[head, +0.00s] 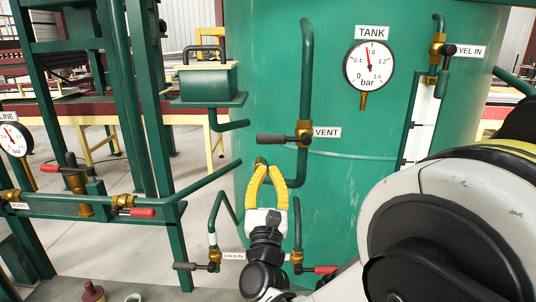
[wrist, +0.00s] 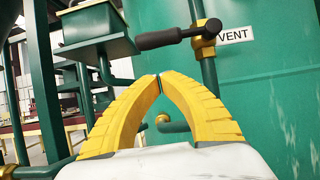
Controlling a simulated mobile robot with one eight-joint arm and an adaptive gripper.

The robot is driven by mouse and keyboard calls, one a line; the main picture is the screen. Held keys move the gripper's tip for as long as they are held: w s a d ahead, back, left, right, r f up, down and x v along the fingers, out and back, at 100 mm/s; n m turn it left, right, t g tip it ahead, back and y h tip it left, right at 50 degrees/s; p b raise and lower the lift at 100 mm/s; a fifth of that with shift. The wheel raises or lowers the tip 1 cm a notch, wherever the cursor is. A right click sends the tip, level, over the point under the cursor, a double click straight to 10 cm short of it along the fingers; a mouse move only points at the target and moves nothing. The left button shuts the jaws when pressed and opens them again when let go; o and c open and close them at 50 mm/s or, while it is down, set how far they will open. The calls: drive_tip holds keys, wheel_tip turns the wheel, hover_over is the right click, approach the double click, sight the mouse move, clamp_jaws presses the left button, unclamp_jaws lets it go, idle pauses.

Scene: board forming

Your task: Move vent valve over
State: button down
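The vent valve (head: 304,134) is a brass fitting on a green vertical pipe, beside the VENT label (head: 327,132). Its black handle (head: 272,139) points left, roughly level. My gripper (head: 268,166) has yellow fingers pointing up and sits below the handle in the head view. In the wrist view the fingertips (wrist: 158,76) meet with nothing between them. There the black handle (wrist: 158,40) lies above the tips, apart from them, and the brass valve body (wrist: 205,45) is at upper right. The exact depth gap between tips and handle is unclear.
The green tank (head: 340,200) stands behind the valve, with a pressure gauge (head: 369,66) at upper right. A green box on a bracket (head: 208,82) is left of the valve. Drain valves with a black handle (head: 188,266) and a red handle (head: 322,269) are below.

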sight(284, 139)
drive_tip(key=r, duration=0.1)
drive_tip(key=w+r, duration=0.1)
drive_tip(key=r, duration=0.2)
drive_tip(key=shift+w, duration=0.25)
drive_tip(key=shift+a, duration=0.1)
